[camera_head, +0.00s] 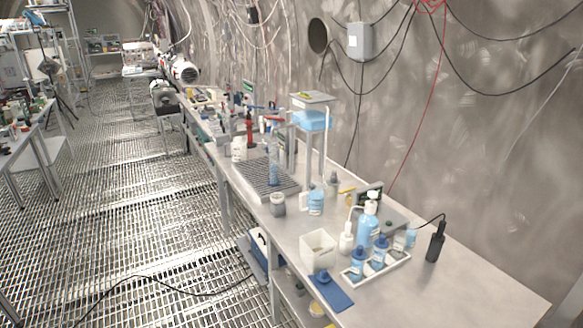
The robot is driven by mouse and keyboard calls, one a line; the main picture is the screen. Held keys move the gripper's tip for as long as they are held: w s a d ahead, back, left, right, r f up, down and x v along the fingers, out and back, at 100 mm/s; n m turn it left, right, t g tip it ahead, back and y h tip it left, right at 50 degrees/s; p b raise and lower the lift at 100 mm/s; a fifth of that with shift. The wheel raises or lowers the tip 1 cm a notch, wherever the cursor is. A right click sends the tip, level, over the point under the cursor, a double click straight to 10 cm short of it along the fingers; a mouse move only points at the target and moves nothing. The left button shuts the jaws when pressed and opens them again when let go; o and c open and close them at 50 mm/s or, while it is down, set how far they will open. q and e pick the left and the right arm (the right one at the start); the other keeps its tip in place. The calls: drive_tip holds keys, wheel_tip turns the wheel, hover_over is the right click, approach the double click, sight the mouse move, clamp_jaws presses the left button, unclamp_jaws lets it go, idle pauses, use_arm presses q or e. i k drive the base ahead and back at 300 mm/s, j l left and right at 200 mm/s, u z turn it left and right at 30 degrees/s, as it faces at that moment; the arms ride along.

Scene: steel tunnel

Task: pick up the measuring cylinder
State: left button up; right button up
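A tall, narrow, clear cylinder with a bluish tint, which looks like the measuring cylinder (273,168), stands upright on or just beside a grey ribbed tray (257,184) on the long bench. It is small in the picture, and its base is hard to make out. Neither of my grippers shows in the head view.
The bench (460,282) runs along the right wall. Near the cylinder are a stand with a blue vessel (313,121), a grey jar (278,204) and a white bottle (238,149). Blue bottles (367,226) and a white box (318,250) stand closer. The grated floor (150,230) is open at left.

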sight(273, 181)
drive_tip(key=i+j+z, duration=0.7)
drive_tip(key=k+l, duration=0.1)
